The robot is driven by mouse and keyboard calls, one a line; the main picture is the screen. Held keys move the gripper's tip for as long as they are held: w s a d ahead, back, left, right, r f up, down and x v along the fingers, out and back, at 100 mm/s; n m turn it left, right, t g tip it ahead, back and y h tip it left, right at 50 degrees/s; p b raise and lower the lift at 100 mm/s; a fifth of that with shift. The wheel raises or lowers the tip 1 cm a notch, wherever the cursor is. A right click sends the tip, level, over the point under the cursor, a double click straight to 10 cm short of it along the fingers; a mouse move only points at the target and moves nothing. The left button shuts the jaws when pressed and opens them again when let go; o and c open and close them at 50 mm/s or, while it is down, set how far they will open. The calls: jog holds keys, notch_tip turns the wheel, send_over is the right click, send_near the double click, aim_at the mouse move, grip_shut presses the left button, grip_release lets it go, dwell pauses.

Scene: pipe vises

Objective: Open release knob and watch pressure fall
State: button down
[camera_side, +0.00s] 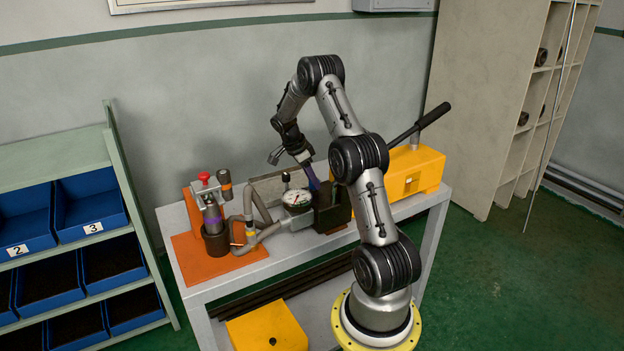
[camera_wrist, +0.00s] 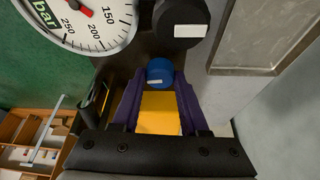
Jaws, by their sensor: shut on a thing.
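A small round blue knob (camera_wrist: 160,72) with a pale label sits between the purple fingertips of my gripper (camera_wrist: 159,84) in the wrist view. My gripper is shut on this knob. A larger black knob (camera_wrist: 181,18) with a white label is just above it. The white pressure gauge (camera_wrist: 100,38) fills the top left, marked bar, with 150, 200 and 250 showing. Part of its red needle shows, but its reading is unclear. In the side view the gauge (camera_side: 296,199) is left of my gripper (camera_side: 313,184), at the dark block (camera_side: 332,212); the held knob is hidden there.
On the grey bench, a yellow pump box (camera_side: 412,170) with a black lever (camera_side: 420,124) stands at the right. Hoses (camera_side: 262,205) run left to an orange stand with a red knob (camera_side: 204,177). Blue bins (camera_side: 90,203) fill a left rack.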

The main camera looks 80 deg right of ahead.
jog(key=n+t+h, duration=0.1)
jog(key=n, duration=0.3)
jog(key=shift+s+a, duration=0.1)
jog(key=shift+a, duration=0.05)
jog(key=n+t, duration=0.1)
jog(key=n, duration=0.2)
jog(key=shift+s+n+h, duration=0.15)
jog(key=shift+n+h, duration=0.15)
jog(key=shift+n, duration=0.1)
jog(key=n+t, duration=0.1)
jog(key=n, duration=0.2)
jog(key=shift+s+t, duration=0.1)
jog(key=shift+t, duration=0.3)
jog(key=shift+n+t, duration=0.6)
jog(key=shift+n, duration=1.5)
jog(key=shift+c, duration=2.1)
grip_release()
jog(key=shift+r, duration=0.1)
